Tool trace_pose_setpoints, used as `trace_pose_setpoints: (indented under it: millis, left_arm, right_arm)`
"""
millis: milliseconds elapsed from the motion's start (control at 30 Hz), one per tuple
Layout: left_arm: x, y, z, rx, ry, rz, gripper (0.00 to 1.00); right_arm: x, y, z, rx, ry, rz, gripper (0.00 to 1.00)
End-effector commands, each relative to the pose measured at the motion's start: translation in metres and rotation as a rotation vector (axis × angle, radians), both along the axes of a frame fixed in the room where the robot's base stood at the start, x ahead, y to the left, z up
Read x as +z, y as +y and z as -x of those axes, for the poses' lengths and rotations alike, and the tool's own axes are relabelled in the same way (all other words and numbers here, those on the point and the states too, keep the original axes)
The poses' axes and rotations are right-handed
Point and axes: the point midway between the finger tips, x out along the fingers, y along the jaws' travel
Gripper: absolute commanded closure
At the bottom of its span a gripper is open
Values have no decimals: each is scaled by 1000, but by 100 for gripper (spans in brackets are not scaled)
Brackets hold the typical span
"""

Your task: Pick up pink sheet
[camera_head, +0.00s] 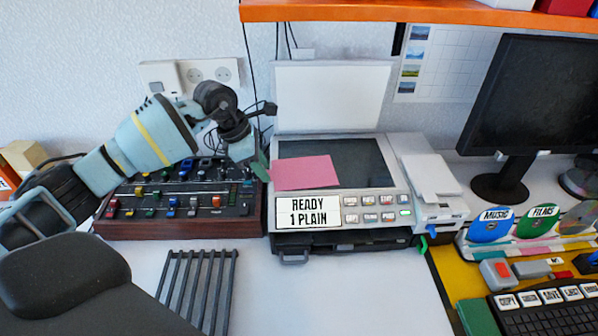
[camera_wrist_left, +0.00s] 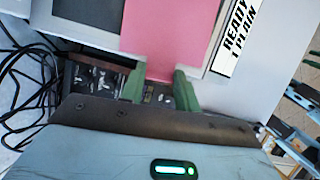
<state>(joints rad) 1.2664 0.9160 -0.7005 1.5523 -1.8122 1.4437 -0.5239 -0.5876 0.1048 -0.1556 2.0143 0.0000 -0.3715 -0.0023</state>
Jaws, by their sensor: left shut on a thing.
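The pink sheet (camera_head: 305,173) lies at the left front of the scanner's dark glass, under the raised white lid. It also shows in the left wrist view (camera_wrist_left: 168,30), just past the fingertips. My left gripper (camera_head: 265,168) comes in from the left, above the mixer's right end, with its green fingertips at the sheet's left edge. In the left wrist view the two green fingers (camera_wrist_left: 158,88) stand on either side of the sheet's near edge, shut on it. My right gripper is out of view.
The scanner (camera_head: 392,203) has a READY panel in front. A mixer with knobs (camera_head: 180,212) stands left of it, a dark slatted rack (camera_head: 200,285) in front. A monitor (camera_head: 535,95) stands at right and an orange shelf (camera_head: 420,11) hangs above. The front middle of the desk is clear.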

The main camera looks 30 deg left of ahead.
Motion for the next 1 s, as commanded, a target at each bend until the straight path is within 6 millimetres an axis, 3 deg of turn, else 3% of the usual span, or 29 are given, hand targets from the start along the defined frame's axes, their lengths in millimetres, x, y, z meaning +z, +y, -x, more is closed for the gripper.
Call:
trace_pose_setpoints:
  millis: [467, 733, 1000]
  left_arm:
    - [4, 0, 0, 0, -1, 0, 90]
    - [35, 0, -1, 0, -5, 0, 90]
    - [39, -31, 40, -6, 0, -2, 90]
  right_arm:
    - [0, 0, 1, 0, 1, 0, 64]
    - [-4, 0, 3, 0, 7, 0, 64]
    - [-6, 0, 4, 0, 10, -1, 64]
